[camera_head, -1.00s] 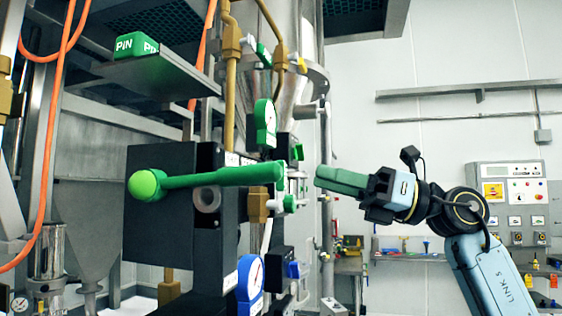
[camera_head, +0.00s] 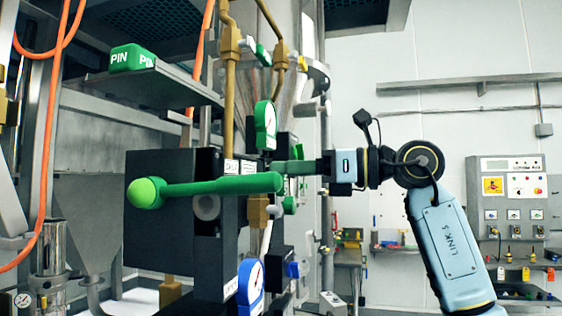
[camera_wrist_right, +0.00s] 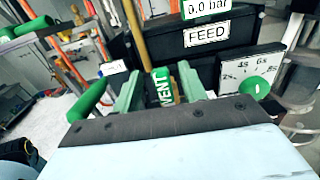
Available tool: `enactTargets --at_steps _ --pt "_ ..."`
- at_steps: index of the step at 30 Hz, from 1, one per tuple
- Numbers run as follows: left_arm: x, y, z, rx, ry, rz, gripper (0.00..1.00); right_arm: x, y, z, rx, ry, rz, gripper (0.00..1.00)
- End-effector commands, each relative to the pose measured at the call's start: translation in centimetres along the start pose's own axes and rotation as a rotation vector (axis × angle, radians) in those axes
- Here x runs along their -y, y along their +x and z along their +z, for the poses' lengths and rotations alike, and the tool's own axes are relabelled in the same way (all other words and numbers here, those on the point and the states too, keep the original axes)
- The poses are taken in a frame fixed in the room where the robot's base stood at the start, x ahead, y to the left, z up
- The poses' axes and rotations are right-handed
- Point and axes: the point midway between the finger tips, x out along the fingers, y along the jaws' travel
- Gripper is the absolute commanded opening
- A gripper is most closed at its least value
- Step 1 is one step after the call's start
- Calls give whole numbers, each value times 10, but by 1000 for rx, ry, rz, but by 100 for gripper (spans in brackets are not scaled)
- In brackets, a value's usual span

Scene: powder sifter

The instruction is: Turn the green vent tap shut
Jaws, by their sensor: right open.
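In the right wrist view, a green piece lettered VENT (camera_wrist_right: 163,86) sits between the two green fingers of my right gripper (camera_wrist_right: 160,88). The fingers are spread, with a gap on each side of it; I cannot tell whether either touches. In the head view my right gripper (camera_head: 292,167) reaches in from the right to the valve panel, just behind the end of a long green lever. There the vent tap is mostly hidden by the gripper and the parts around it. My left gripper is not in view.
The long green lever (camera_head: 220,185) with a ball end crosses in front of a black box (camera_head: 150,235). A green gauge (camera_head: 265,125) is just above my gripper, and a blue gauge (camera_head: 250,286) is below. A FEED label (camera_wrist_right: 207,37) is beyond the fingers.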

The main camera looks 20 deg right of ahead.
Motion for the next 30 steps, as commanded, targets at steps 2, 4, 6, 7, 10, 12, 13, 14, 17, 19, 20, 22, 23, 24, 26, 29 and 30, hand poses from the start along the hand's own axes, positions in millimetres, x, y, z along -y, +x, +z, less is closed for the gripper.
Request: enactTargets --at_steps 2,4,6,7,10,12,13,14,17,19,20,22,23,24,26,29,30 --pt "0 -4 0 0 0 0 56 0 10 1 1 1 2 42" --pt "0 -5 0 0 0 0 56 0 16 1 2 1 1 42" --pt "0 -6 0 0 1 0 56 0 19 1 1 1 1 42" --pt "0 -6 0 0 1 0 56 0 20 0 1 0 1 42" --pt "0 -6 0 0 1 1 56 0 22 0 1 0 0 42" --pt "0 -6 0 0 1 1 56 0 22 0 1 0 -1 42" --pt "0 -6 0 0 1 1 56 0 21 0 1 0 -1 42" --pt "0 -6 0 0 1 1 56 0 21 0 1 0 0 42" --pt "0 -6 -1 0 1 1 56 0 21 0 1 0 0 35" --pt "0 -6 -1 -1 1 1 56 0 21 0 1 0 0 26" --pt "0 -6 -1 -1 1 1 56 0 21 0 1 0 0 22" --pt "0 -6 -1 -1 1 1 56 0 21 0 1 0 0 13" --pt "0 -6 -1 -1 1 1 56 0 21 0 1 0 0 9" --pt "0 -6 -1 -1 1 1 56 0 21 0 1 0 0 4" --pt "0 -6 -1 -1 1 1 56 0 21 0 1 0 0 0" --pt "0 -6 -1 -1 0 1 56 0 21 0 1 0 0 0" --pt "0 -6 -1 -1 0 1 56 0 21 0 1 0 0 0"
